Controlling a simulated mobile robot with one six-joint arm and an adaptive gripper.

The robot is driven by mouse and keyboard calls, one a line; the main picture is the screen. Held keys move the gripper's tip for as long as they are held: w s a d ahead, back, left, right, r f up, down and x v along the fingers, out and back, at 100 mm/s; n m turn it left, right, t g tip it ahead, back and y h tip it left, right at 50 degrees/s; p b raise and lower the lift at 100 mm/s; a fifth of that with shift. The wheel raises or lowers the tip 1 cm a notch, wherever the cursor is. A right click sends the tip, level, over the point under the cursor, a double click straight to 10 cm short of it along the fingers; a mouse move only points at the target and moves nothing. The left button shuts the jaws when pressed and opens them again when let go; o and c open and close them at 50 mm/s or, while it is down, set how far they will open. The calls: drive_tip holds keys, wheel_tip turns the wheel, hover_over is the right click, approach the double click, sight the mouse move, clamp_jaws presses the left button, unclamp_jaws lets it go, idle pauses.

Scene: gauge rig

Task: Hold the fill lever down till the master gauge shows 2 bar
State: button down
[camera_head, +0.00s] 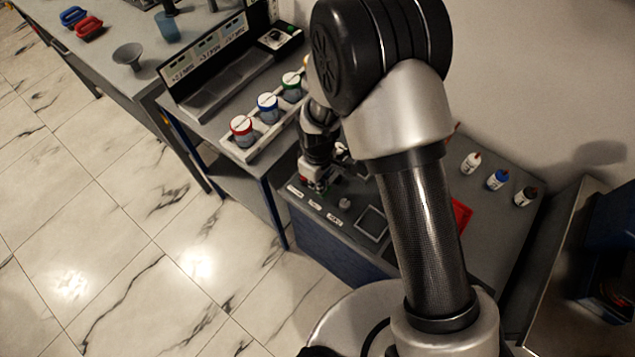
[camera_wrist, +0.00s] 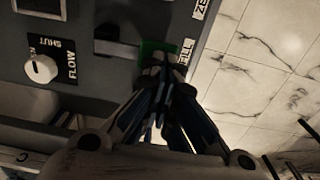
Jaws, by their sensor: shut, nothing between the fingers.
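My gripper (camera_wrist: 158,62) is shut and empty, with its fingertips over the green end of the fill lever (camera_wrist: 147,46) in the wrist view. The fingertips hide part of that green end, beside the label that appears to read FILL (camera_wrist: 187,50). I cannot tell whether they touch or press it, or how far down the lever is. In the head view my gripper (camera_head: 317,184) is low at the front left edge of the rig panel (camera_head: 330,222). I cannot make out a master gauge face or its reading in either view.
A white FLOW knob (camera_wrist: 42,69) sits on the panel near a SHUT marking. Several small bottles (camera_head: 498,180) stand at the rig's right. A rack with red, blue and green-lidded jars (camera_head: 268,108) stands behind the gripper. Open tiled floor (camera_head: 130,240) lies left.

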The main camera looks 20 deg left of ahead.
drive_tip(key=shift+r, duration=0.3)
wheel_tip(320, 180, up, 14)
drive_tip(key=p, duration=0.5)
drive_tip(key=shift+p, duration=0.3)
